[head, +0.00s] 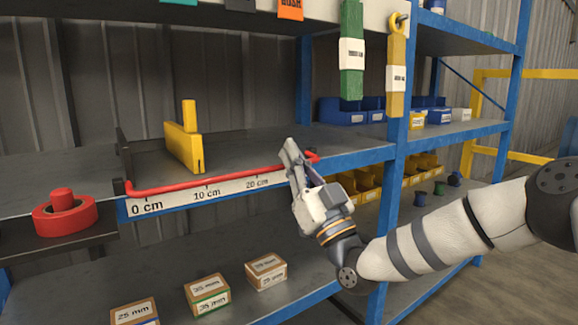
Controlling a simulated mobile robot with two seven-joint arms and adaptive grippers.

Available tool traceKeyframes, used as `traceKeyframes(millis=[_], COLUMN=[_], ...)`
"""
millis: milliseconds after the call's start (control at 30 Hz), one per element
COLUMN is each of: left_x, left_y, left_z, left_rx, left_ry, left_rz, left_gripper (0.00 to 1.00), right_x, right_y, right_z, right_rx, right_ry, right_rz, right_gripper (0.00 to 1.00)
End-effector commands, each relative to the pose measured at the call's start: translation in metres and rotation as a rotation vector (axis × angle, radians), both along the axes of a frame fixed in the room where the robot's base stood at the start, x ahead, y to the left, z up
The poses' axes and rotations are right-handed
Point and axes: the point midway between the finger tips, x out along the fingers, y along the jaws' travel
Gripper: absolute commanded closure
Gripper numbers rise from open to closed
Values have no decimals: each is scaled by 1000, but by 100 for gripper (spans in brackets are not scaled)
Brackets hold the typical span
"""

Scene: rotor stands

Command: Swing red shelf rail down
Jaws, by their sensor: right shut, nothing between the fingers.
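The red shelf rail (215,179) runs along the front edge of the middle shelf, just above the white centimetre strip (180,195). Its left end bends in at a dark bracket (118,187), and its right end shows just past my gripper. My right gripper (290,148) is at the right part of the rail, shut and empty, with its fingertips pointing up. It covers a short piece of the rail; I cannot tell whether it touches it. My left gripper is not in view.
A yellow block (183,147) stands on the shelf behind the rail. A red round part (64,213) sits on a dark ledge at left. Boxes, including a green-striped one (207,294), stand on the lower shelf. Green (352,50) and yellow (396,75) tagged bars hang at upper right.

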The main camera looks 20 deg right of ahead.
Motion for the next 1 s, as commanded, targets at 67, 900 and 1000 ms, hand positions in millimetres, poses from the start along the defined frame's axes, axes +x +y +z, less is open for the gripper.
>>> traceKeyframes(millis=[67, 900, 1000], left_x=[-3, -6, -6], left_y=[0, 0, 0], left_z=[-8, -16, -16], left_rx=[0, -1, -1], left_ry=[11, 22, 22], left_rz=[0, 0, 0], left_gripper=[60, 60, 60], right_x=[0, -3, -2], right_y=[1, 0, 0], right_z=[-10, -25, -26], right_rx=[16, 11, 11], right_ry=[-45, -33, -31], right_rz=[1, 0, 1], right_gripper=[100, 100, 100])
